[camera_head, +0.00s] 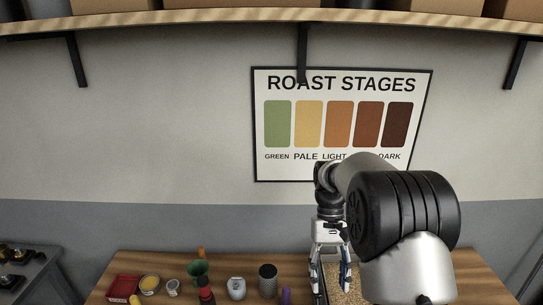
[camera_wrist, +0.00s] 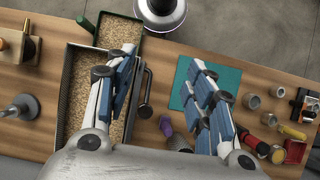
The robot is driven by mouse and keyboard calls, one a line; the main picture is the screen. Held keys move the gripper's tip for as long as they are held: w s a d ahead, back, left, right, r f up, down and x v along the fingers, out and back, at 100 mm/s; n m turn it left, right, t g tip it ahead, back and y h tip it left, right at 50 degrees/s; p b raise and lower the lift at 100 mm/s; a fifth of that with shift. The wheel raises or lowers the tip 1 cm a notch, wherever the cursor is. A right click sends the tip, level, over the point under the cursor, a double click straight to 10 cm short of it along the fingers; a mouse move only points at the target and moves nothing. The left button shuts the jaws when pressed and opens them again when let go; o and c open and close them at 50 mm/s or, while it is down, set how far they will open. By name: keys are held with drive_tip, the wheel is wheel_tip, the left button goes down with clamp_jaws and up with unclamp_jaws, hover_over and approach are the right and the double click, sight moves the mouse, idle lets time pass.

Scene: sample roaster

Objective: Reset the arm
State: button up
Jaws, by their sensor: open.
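My gripper (camera_head: 331,268) points down over the wooden table in the head view, in front of the wall. In the wrist view my gripper (camera_wrist: 163,72) shows two blue-padded fingers spread wide apart, with nothing between them. The left finger overlaps the view of a dark tray of tan beans (camera_wrist: 80,92). The right finger overlaps a teal mat (camera_wrist: 232,82). The exact height above the table is hard to tell. Part of the arm hides the right side of the table in the head view.
A green-rimmed tray of beans (camera_wrist: 118,31) lies at the table edge. A dark cylinder (camera_head: 268,280), a white container (camera_head: 236,288), a green funnel-like item (camera_head: 197,271) and a red tray (camera_head: 124,287) stand on the table. A shelf (camera_head: 200,20) runs along the wall above.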

drive_tip(key=s+r+t+b, duration=0.5)
drive_tip(key=s+r+b, duration=0.15)
drive_tip(key=s, duration=0.45)
drive_tip(key=s+f+t+b, duration=0.2)
drive_tip(key=s, duration=0.4)
drive_tip(key=s+f+t+b, duration=0.2)
drive_tip(key=s+t, duration=0.1)
drive_tip(key=s, duration=0.3)
drive_tip(key=shift+s+f, duration=0.25)
drive_tip(key=shift+s, duration=0.05)
drive_tip(key=shift+c, duration=0.6)
